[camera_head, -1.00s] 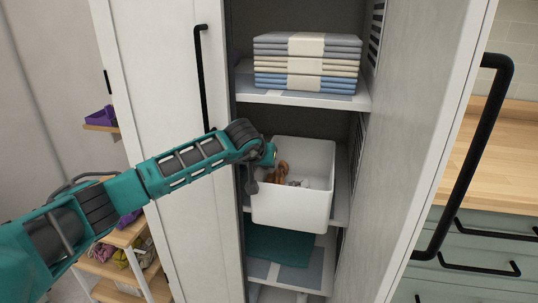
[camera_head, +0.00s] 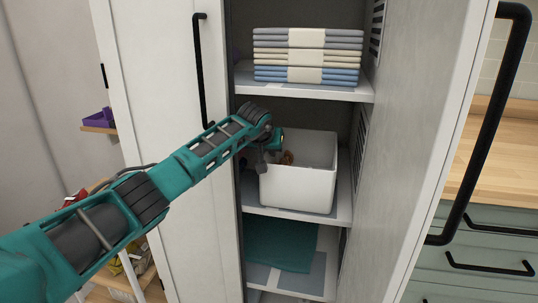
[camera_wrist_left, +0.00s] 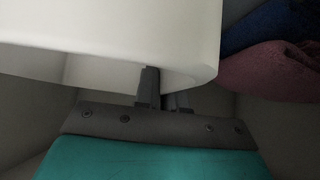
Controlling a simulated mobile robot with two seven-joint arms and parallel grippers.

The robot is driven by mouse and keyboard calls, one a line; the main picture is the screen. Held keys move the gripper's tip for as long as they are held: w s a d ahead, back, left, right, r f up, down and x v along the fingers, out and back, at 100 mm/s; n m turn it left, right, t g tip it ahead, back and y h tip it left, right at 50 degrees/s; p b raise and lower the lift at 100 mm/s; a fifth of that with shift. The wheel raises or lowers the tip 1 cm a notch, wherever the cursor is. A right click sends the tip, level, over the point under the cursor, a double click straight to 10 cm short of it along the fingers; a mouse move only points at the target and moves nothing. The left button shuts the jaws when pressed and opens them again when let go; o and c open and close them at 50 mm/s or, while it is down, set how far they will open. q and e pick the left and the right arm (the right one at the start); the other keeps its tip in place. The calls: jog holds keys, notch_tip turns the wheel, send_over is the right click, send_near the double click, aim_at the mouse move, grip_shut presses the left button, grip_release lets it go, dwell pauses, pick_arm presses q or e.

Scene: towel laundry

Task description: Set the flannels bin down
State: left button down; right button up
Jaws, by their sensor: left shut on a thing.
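The flannels bin (camera_head: 297,190) is a white open-topped box at the middle shelf (camera_head: 343,207) of the tall cabinet. It looks about level; I cannot tell whether its base touches the shelf. Something brown shows inside it. My left gripper (camera_head: 268,152) is at the bin's left side, shut on its wall; the fingertips are mostly hidden. In the left wrist view the bin's white wall (camera_wrist_left: 120,35) fills the upper left, with the gripper fingers (camera_wrist_left: 164,92) against it. My right gripper is not in view.
Folded banded towels (camera_head: 306,55) lie on the shelf above. A teal cloth (camera_head: 280,243) lies on the shelf below. Maroon (camera_wrist_left: 270,75) and blue cloths show in the left wrist view.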

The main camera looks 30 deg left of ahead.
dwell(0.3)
pick_arm(q)
jog(key=c, duration=1.6)
grip_release()
jog(key=o, duration=0.4)
jog(key=shift+r, duration=0.1)
jog(key=shift+s+r, duration=0.35)
jog(key=shift+r, duration=0.1)
jog(key=shift+p+v, duration=0.85)
jog(key=shift+v, duration=2.35)
jog(key=shift+s+d+f, duration=0.1)
